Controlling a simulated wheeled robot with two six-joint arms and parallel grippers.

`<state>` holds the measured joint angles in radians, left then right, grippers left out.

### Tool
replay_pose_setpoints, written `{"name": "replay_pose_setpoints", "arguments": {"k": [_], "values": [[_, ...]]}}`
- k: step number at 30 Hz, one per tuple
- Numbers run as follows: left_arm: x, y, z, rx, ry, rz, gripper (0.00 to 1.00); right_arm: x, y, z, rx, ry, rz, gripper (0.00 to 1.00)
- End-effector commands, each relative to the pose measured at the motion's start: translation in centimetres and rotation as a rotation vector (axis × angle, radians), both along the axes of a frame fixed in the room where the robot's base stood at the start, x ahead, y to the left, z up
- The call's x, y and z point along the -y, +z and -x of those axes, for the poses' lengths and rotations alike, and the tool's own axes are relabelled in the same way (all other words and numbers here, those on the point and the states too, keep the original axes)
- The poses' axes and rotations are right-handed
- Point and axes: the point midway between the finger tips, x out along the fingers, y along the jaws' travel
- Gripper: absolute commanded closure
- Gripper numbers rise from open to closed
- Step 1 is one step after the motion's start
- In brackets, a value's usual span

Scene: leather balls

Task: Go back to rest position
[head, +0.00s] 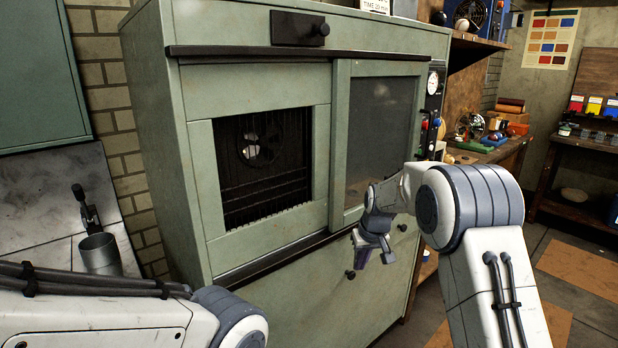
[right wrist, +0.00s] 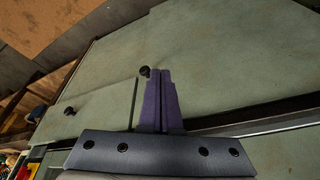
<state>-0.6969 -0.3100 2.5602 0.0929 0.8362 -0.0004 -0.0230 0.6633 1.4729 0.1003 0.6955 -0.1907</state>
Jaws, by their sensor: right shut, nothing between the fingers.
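My right gripper (head: 374,250) is in front of the lower part of the green cabinet (head: 290,290), below its dark sliding panel. Its purple fingers (right wrist: 160,100) show closed together and empty in the right wrist view, with cabinet fronts and round black knobs beyond them. My left arm (head: 110,312) comes in at the lower left of the head view, and its gripper is out of the picture.
The cabinet's left opening (head: 262,165) shows a fan and dark racks inside. A metal cup (head: 100,254) stands at the left by the brick wall. A workbench (head: 505,150) with tools and a shelf (head: 580,212) are at the right. Floor shows at the lower right.

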Motion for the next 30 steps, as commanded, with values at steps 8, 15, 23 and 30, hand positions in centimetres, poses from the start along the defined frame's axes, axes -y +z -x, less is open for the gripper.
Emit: {"name": "replay_pose_setpoints", "arguments": {"k": [8,15,23,30], "values": [[0.0,4.1,0.0,0.000,0.000,0.000,0.50,-11.6,9.7,16.5,-0.105,0.217,-0.003,1.00],[0.0,7.0,0.0,0.000,0.000,0.000,0.50,-13.4,13.3,33.2,-0.203,0.398,0.026,1.00],[0.0,8.2,0.0,0.000,0.000,0.000,0.50,-11.2,13.1,41.8,-0.260,0.493,0.057,1.00],[0.0,8.2,0.0,0.000,0.000,0.000,0.50,-11.0,13.0,42.3,-0.262,0.499,0.058,1.00]]}}
